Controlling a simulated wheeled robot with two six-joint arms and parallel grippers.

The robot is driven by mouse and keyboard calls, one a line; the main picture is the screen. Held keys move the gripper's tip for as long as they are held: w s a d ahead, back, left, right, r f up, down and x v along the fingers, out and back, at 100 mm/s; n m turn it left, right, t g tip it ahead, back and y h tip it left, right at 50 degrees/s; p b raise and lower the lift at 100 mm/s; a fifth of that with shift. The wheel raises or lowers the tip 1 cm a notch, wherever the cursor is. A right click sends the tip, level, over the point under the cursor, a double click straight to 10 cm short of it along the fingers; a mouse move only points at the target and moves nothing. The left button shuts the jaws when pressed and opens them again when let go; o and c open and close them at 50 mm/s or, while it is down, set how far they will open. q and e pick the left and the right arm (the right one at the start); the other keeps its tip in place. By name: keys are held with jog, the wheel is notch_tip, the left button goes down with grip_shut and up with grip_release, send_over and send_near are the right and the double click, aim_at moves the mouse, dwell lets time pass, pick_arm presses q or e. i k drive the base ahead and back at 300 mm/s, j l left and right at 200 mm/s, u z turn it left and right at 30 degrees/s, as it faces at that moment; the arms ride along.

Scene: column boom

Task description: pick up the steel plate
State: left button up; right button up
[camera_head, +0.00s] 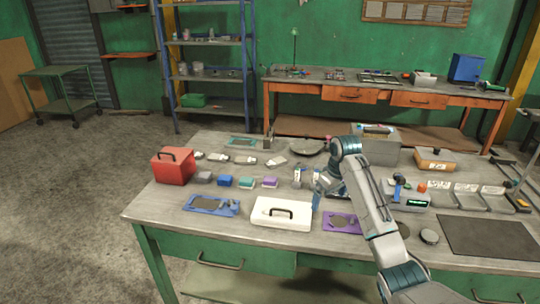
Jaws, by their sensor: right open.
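I cannot tell for sure which thing is the steel plate. My right arm reaches in from the bottom right across the workbench (150,205). My right gripper (318,188) is open and low over the middle of the bench, behind the white case, near small upright pieces. Its fingers look small and partly merge with these pieces. Nothing is visibly held. My left gripper is not in view.
A red box (174,166), a white case (281,213), a blue tray (211,205) and a purple tray (342,222) stand around the middle. A dark mat (490,237) lies at front right. Small coloured blocks stand left of my gripper. The front left corner is clear.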

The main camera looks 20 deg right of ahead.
aim_at(279, 161)
jog(key=i, duration=1.4)
